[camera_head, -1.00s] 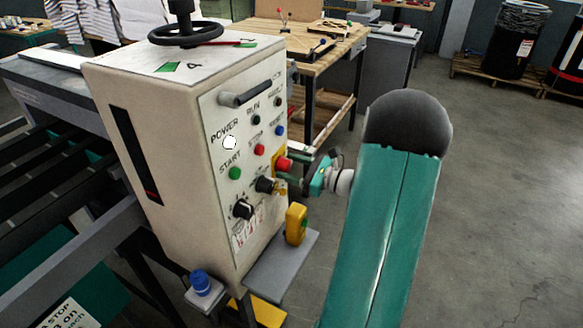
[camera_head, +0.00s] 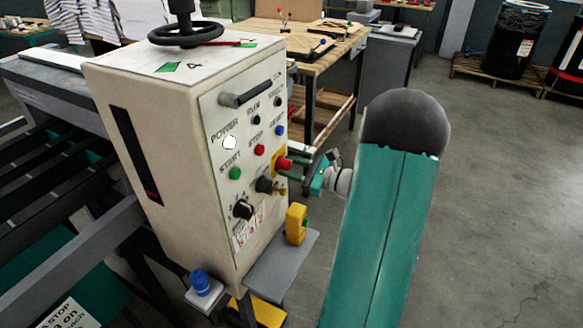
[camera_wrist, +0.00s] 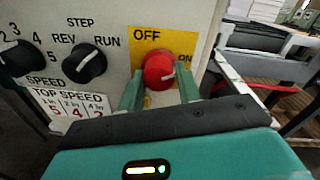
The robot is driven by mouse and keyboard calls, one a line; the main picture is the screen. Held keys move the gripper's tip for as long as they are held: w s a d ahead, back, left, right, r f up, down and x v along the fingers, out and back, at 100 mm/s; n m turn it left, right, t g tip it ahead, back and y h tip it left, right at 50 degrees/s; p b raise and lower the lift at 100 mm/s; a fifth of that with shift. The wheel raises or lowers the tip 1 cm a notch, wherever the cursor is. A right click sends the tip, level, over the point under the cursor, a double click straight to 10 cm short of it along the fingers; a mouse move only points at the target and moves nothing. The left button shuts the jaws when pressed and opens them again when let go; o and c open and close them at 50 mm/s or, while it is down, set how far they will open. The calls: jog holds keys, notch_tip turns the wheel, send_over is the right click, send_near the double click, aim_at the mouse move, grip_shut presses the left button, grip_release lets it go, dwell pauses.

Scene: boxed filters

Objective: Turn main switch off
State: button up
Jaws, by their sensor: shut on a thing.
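The main switch is a red round knob (camera_wrist: 157,70) on a yellow plate (camera_wrist: 148,39) marked OFF at the top and ON at the right. A pale mark on the knob's face points right, roughly toward ON. In the head view the knob (camera_head: 284,163) sticks out from the panel's right edge. My gripper (camera_wrist: 159,76) is shut on the red knob, with one green finger on each side of it. In the head view my gripper (camera_head: 305,167) reaches it from the right, and my arm hides nothing of the knob's front.
The beige control box (camera_head: 150,110) carries several buttons and a black selector knob (camera_wrist: 84,63) left of the switch. A yellow device (camera_head: 296,225) stands on a grey shelf (camera_head: 280,265) below. A workbench (camera_head: 310,45) stands behind. Open floor lies at the right.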

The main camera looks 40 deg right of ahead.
jog(key=n, duration=0.7)
jog(key=shift+r+n, duration=0.1)
jog(key=shift+n, duration=0.3)
jog(key=n, duration=0.4)
jog(key=shift+h, duration=0.4)
jog(key=shift+n, duration=1.8)
jog(key=o, duration=1)
jog(key=v, duration=1.3)
jog(key=shift+s+r, duration=0.2)
jog(key=shift+s, duration=0.25)
